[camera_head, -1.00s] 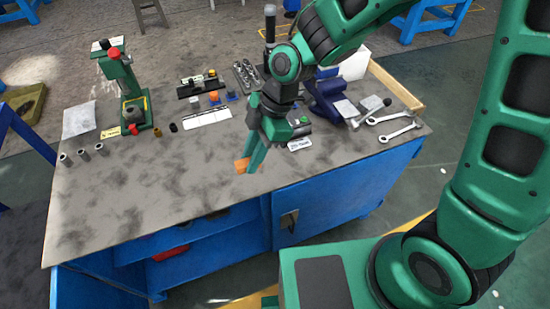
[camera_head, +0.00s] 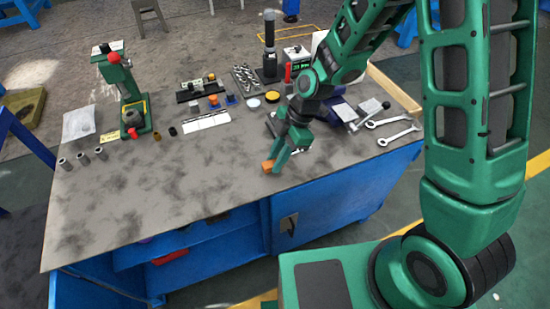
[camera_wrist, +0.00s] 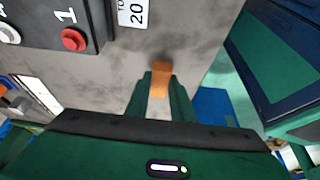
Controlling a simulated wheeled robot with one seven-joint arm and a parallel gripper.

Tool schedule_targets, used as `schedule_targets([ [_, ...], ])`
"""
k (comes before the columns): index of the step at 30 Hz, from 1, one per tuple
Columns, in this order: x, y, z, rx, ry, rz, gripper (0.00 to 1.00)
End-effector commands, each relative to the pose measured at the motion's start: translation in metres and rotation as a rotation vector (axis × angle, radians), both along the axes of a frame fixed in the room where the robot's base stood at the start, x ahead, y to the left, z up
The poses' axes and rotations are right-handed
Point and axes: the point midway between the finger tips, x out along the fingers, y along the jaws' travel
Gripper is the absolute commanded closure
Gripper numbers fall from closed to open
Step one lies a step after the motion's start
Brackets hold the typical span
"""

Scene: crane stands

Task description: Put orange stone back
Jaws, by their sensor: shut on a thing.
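The orange stone (camera_head: 267,167) is a small orange block between the fingertips of my gripper (camera_head: 277,163). It also shows in the wrist view (camera_wrist: 160,78), held between the green fingers. My gripper is shut on it, over the front right part of the grey workbench top (camera_head: 140,205). I cannot tell whether the stone touches the bench. At the back middle of the bench, a small orange item (camera_head: 213,100) and a small blue item (camera_head: 230,100) sit beside a dark rack (camera_head: 195,90).
A green press (camera_head: 130,95) stands at the back left. Wrenches (camera_head: 395,132) lie at the right. A dark box with a red button (camera_wrist: 74,40) is near my gripper in the wrist view. The front left of the bench is clear.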

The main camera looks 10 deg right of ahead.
Motion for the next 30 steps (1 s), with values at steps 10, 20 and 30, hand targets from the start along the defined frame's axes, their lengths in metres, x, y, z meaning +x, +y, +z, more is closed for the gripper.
schedule_targets([
  [10,-0.0001,0.0,-0.004,0.0,0.0,0.0,1.0],
  [20,0.0,0.0,-0.0087,0.0,-0.001,-0.001,0.6],
  [30,-0.0001,0.0003,-0.0067,0.0,-0.001,0.0,0.6],
])
